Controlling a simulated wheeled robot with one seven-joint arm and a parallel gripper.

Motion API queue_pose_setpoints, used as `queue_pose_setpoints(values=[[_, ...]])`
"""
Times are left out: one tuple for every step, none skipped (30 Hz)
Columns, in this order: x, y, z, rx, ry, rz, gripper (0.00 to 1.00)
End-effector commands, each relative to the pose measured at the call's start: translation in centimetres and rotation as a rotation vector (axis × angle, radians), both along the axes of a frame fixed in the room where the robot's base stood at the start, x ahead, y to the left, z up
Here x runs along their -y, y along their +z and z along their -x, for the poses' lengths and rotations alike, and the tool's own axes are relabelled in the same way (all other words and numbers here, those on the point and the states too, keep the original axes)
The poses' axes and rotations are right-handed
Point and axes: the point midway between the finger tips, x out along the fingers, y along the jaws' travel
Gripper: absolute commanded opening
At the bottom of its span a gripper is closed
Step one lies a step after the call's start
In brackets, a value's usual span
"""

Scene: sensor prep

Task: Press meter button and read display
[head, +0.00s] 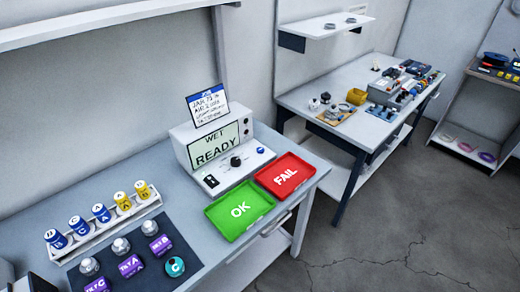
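The meter (180,142) is a white box with a sloped front panel, standing at the back of the near bench. Its display (207,159) is lit pale green and reads "WET READY". On the panel are a black knob (236,161) in the middle, a small blue round button (260,149) at the right and a black fitting (211,181) at the left. My gripper is not in view.
A green OK tray (222,225) and a red FAIL tray (270,183) lie in front of the meter. At left are a rack (75,250) of blue- and yellow-capped vials and a dark mat (190,262) with sensors and labels. A second bench (320,95) stands behind; the floor at right (410,220) is clear.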

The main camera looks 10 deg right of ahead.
Motion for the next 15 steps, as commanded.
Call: queue_pose_setpoints(values=[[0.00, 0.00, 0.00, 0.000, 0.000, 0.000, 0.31], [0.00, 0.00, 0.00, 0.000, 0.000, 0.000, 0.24], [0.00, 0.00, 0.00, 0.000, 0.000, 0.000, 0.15], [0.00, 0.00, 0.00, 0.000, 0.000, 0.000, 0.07], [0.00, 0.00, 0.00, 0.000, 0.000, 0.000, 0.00], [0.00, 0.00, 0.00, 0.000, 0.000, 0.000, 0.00], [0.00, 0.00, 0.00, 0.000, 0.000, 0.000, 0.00], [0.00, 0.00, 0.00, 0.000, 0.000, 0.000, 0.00], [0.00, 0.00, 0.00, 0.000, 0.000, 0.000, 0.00], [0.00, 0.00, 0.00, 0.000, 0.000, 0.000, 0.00], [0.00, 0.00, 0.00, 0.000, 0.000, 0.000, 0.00], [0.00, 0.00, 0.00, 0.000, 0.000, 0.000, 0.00], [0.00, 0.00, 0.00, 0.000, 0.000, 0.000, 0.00], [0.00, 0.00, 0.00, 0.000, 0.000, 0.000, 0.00], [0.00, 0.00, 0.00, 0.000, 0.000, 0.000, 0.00]])
